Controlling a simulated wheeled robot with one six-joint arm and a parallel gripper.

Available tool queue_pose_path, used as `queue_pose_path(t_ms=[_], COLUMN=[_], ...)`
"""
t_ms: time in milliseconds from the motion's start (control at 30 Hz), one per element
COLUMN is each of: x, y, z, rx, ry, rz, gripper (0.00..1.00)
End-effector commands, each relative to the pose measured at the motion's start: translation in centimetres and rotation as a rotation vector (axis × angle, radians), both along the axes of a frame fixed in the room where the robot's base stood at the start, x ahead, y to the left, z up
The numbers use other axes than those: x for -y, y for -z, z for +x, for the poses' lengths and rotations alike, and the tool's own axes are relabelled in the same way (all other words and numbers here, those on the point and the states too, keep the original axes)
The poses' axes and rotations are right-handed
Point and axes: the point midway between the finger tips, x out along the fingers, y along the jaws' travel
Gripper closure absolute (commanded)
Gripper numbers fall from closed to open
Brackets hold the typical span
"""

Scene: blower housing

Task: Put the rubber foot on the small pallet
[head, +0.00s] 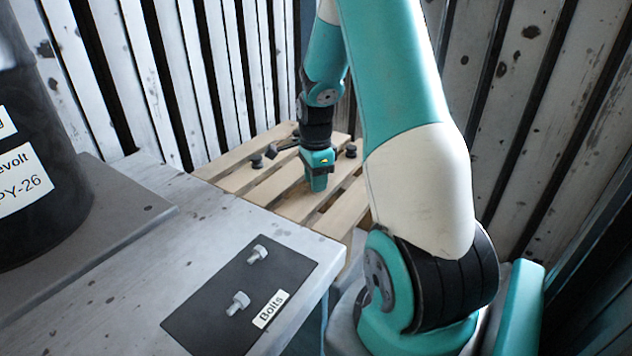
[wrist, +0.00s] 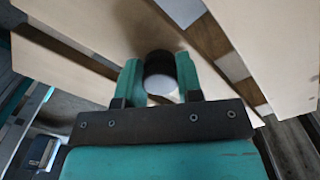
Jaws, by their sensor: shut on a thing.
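The small pallet (head: 295,207) of pale wooden slats lies beyond the grey bench in the head view; its slats also show in the wrist view (wrist: 95,28). My gripper (head: 318,186) is over the pallet, pointing down. In the wrist view, my gripper (wrist: 160,80) is shut on a dark round piece with a pale end, which looks like the rubber foot (wrist: 158,64). The held foot is hidden in the head view, and I cannot tell whether it touches the slats. Other dark feet stand on the pallet, one at left (head: 256,160) and one at right (head: 350,150).
A grey bench (head: 225,215) fills the left front, with a black "Bolts" mat (head: 205,320) bearing two bolts (head: 238,302). A dark drum (head: 45,150) stands on the bench at left. Slatted white walls (head: 545,100) close in behind and at right.

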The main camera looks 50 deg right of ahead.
Motion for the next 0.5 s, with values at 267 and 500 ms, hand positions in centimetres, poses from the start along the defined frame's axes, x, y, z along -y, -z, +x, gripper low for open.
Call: queue_pose_path(t_ms=[267, 500], x=[-0.01, -0.01], y=[0.25, 0.25], z=[0.0, 0.0], rx=[-0.001, -0.001], ry=[0.0, 0.0], rz=[0.001, 0.001], gripper=[0.5, 0.41])
